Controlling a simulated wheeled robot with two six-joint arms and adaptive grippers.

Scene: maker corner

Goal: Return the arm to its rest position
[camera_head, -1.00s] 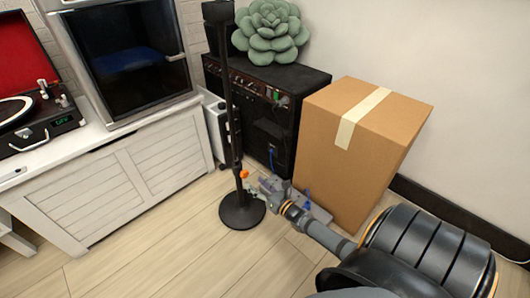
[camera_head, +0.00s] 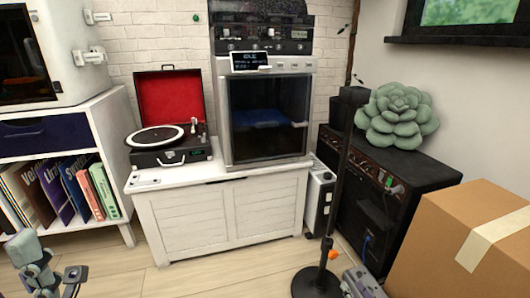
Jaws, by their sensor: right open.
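My right gripper (camera_head: 55,270) shows at the bottom left corner, partly cut off by the picture's lower edge. It is open, and I see nothing between its fingers. It is in front of the bookshelf and apart from the black stand. My left gripper is not in view.
A black pole stand (camera_head: 337,180) with an orange clip (camera_head: 333,254) stands before a black amplifier (camera_head: 425,180). A cardboard box (camera_head: 440,245) is at right. A white cabinet (camera_head: 230,215) bears a record player (camera_head: 170,157). A bookshelf (camera_head: 115,125) is left. Floor (camera_head: 220,275) lies clear between.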

